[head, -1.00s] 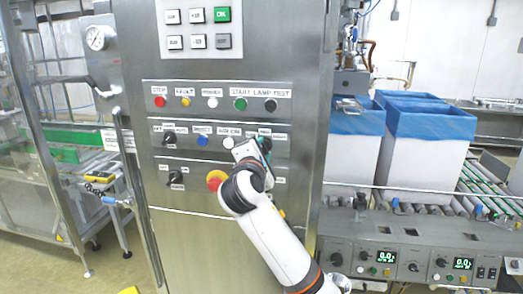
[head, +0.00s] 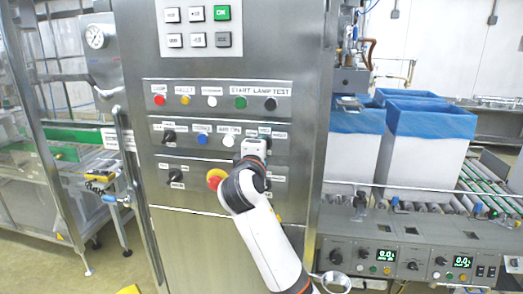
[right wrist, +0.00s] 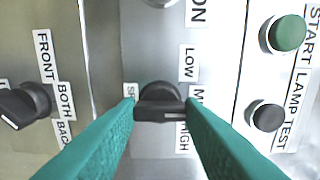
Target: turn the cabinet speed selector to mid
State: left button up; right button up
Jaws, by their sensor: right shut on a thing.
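The cabinet speed selector (right wrist: 160,98) is a black rotary knob with a bar handle on the steel panel. In the right wrist view its bar lies crosswise, one end toward a partly hidden label starting with M, between LOW (right wrist: 188,62) and HIGH (right wrist: 184,138). The teal fingers of my right gripper (right wrist: 160,108) are shut on the bar from both ends. In the head view my right gripper (head: 255,148) is against the middle row of the panel and covers the knob. My left gripper is not in view.
A FRONT/BOTH/BACK selector (right wrist: 25,103) sits close by, with green (right wrist: 287,33) and black (right wrist: 268,117) buttons opposite. A red emergency stop (head: 214,179) is just left of my wrist in the head view. Blue-lined boxes (head: 430,121) stand on a conveyor at right.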

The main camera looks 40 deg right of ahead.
jog(key=shift+f, duration=0.1)
jog(key=o, duration=1)
jog(key=b+v, duration=0.2)
jog(key=v, duration=1)
